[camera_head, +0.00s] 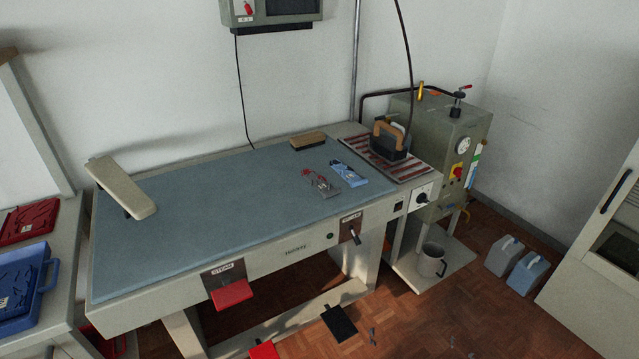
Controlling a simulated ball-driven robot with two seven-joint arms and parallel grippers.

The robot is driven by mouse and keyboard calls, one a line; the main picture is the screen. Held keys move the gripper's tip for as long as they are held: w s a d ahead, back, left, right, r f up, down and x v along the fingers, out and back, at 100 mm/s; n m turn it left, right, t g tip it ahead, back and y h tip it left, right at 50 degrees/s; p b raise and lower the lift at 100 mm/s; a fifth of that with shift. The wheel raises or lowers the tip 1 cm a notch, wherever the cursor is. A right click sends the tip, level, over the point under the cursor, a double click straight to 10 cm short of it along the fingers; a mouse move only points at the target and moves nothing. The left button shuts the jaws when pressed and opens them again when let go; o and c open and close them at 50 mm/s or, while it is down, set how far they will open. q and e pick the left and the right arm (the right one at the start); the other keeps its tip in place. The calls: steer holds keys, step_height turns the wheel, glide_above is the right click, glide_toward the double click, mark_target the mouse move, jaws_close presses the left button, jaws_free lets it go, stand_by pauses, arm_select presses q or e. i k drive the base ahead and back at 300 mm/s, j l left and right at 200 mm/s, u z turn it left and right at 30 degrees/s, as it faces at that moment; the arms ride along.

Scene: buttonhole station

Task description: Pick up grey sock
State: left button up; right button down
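I cannot make out a grey sock anywhere in the head view. Small grey items (372,337) lie on the floor at the bottom, too small to identify. The ironing table (200,200) with a blue-grey top fills the middle; a small clear item with red bits (321,183) and a blue-and-white packet (348,174) lie toward its right end. Neither of my grippers is in view.
An iron (388,143) stands on a striped rest at the table's right end, near a brush (308,141). A sleeve board (120,187) is at left. The left tabletop is mostly clear.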

mark_target(318, 182)
steer(key=i+l+u, duration=0.1)
steer(key=u, duration=0.3)
steer(key=l+u, duration=0.1)
steer(key=u, duration=0.3)
steer(key=i+l+u, duration=0.1)
steer(key=u, duration=0.3)
steer(key=l+u, duration=0.2)
steer(key=u, duration=0.2)
